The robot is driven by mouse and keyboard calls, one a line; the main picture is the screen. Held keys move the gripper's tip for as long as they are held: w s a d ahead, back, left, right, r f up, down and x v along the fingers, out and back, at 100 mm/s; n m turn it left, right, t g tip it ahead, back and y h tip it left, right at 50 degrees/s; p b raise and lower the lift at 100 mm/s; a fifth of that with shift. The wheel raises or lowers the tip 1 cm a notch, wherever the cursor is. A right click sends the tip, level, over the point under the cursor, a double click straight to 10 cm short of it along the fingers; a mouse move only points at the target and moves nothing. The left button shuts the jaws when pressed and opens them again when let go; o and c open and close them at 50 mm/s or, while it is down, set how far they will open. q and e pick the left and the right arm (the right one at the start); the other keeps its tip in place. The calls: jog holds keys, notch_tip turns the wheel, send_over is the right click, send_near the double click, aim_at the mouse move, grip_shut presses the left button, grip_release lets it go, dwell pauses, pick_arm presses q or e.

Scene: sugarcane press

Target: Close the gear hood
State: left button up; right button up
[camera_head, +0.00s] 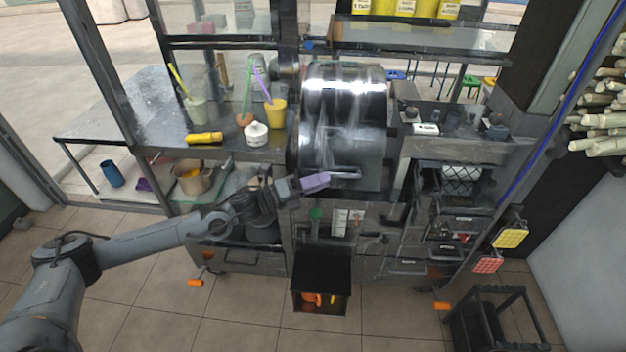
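The gear hood (343,140) is a dark, shiny curved metal cover on the press at the middle of the camera_head view. A bright roller-like rounded part shows at its top. A thin handle bar (347,175) runs along its lower front. My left gripper (318,182), with purple fingertips, reaches in from the left and is at the left end of this handle. I cannot tell whether the fingers touch or grip the handle, or how far apart they are. My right gripper is not in view.
A counter left of the hood holds a yellow cup (277,114), a white jar (256,134) and a yellow-handled tool (204,138). A small white box (426,128) lies on the right counter. An open black bin (320,280) is below. Sugarcane stalks (603,110) are at far right.

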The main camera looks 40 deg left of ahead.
pick_arm(q)
jog(key=shift+s+a, duration=0.35)
jog(key=shift+s, duration=0.25)
jog(key=shift+p, duration=0.45)
